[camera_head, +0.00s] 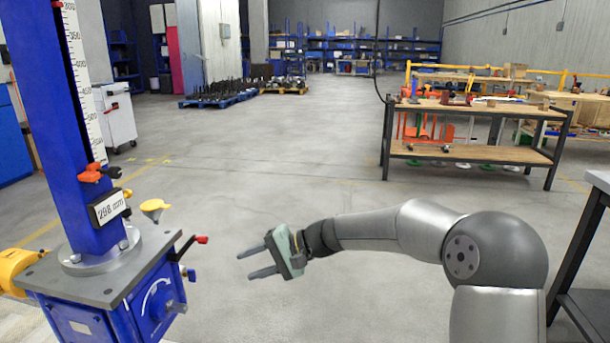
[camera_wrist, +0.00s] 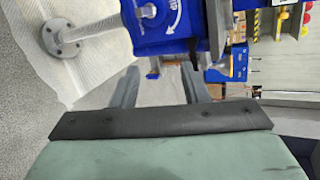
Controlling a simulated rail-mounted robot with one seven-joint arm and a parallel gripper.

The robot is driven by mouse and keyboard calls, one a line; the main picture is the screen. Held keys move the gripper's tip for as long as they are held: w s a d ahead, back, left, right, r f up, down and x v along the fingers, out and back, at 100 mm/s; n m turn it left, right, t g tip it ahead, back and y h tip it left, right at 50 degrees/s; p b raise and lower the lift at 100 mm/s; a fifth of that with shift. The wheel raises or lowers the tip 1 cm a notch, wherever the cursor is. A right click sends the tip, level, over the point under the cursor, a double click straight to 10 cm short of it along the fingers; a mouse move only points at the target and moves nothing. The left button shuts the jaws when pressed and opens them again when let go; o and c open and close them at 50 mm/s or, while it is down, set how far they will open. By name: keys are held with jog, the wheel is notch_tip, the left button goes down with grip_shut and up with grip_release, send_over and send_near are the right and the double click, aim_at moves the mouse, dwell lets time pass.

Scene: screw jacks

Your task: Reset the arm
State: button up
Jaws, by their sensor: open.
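My gripper (camera_head: 254,262) is open and empty in the head view. It is held out over the floor to the right of the blue screw jack, clear of it, with its two fingers pointing left. The screw jack (camera_head: 70,110) is a blue column with a scale and a small display reading about 298 mm. Its blue gearbox (camera_head: 120,309) has a grey top plate and levers with red and blue ends. In the wrist view my two fingers (camera_wrist: 160,88) are spread with nothing between them, and the jack's blue housing (camera_wrist: 165,25) shows beyond them.
A wooden-topped workbench (camera_head: 470,153) with parts stands at the back right. A dark-framed table (camera_head: 590,240) is at the right edge. A white cabinet (camera_head: 117,118) stands behind the jack. The grey floor (camera_head: 280,170) in the middle is clear.

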jog(key=s+d+r+h+p, duration=0.4)
jog(key=s+d+r+p, duration=0.2)
jog(key=s+d, duration=0.3)
jog(key=s+d+r+n+h+p, duration=0.1)
jog(key=s+d+r+h+p, duration=0.3)
jog(key=s+d+r+p, duration=0.3)
jog(key=s+d+r+n+h+p, duration=0.1)
jog(key=s+d+r+h+p, duration=0.3)
jog(key=s+d+r+p, duration=0.3)
jog(key=s+d+p, duration=0.3)
jog(key=s+d, duration=0.2)
jog(key=s, duration=0.2)
jog(key=shift+t+h, duration=0.3)
jog(key=shift+h, duration=0.1)
jog(key=shift+d, duration=0.1)
notch_tip(320, 180, down, 19)
jog(key=b, duration=1.7)
jog(key=shift+d+g, duration=0.4)
jog(key=shift+s+f, duration=0.1)
